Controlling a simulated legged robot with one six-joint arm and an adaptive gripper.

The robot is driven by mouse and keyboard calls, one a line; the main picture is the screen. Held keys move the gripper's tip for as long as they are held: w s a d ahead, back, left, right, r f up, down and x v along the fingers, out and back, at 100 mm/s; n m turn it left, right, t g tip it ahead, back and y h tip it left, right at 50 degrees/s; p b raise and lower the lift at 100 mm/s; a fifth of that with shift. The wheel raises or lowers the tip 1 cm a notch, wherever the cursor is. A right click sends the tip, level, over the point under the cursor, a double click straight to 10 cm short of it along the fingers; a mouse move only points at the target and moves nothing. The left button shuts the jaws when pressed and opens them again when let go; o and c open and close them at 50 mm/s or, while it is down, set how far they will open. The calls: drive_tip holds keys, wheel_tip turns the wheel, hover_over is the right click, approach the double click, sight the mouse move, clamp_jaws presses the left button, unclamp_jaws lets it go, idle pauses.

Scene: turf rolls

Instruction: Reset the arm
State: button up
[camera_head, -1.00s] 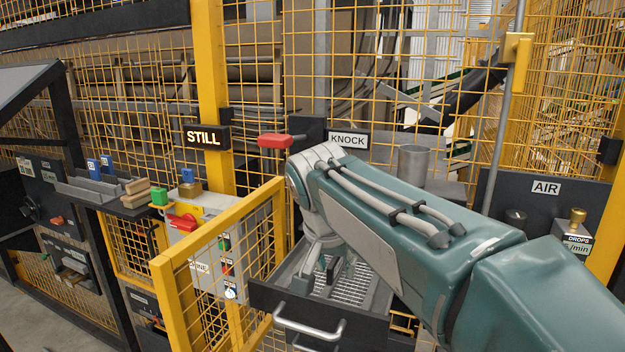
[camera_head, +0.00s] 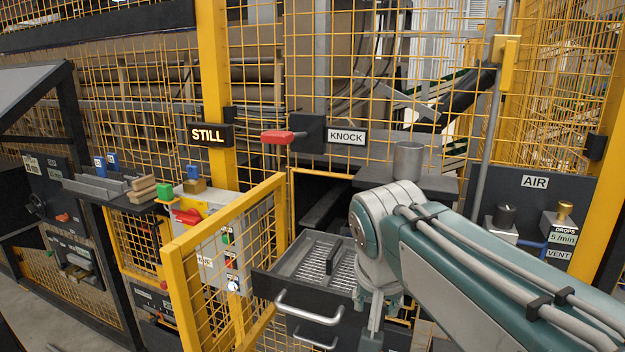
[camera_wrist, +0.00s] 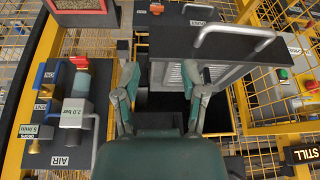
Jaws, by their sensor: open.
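My arm (camera_head: 430,235) reaches in from the lower right in the head view, its elbow beside the open drawer. My gripper (camera_wrist: 158,85) is open and empty in the wrist view, with its two fingers apart. The right finger overlaps the drawer in that view; I cannot tell whether they touch. The dark drawer (camera_head: 262,284) stands pulled out, with a perforated metal floor and a dark divider inside. Its front and curved handle show in the wrist view (camera_wrist: 236,32). In the head view my gripper is mostly cut off or hidden behind the arm.
A yellow mesh gate (camera_head: 181,285) stands open left of the drawer. A red KNOCK handle (camera_head: 277,137) and a metal cup (camera_head: 408,160) are behind. The AIR panel (camera_head: 570,190) with knobs is at right. The STILL sign (camera_head: 205,135) is lit.

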drive_tip(key=s+d+f+n, duration=0.1)
drive_tip(key=s+d+f, duration=0.2)
drive_tip(key=s, duration=0.3)
drive_tip(key=s+d+f+n+t+y, duration=0.1)
drive_tip(key=s+d+f, duration=0.2)
drive_tip(key=s+f, duration=0.3)
drive_tip(key=shift+s+f+n, duration=0.2)
drive_tip(key=shift+s+n, duration=0.2)
drive_tip(key=shift+s, duration=0.3)
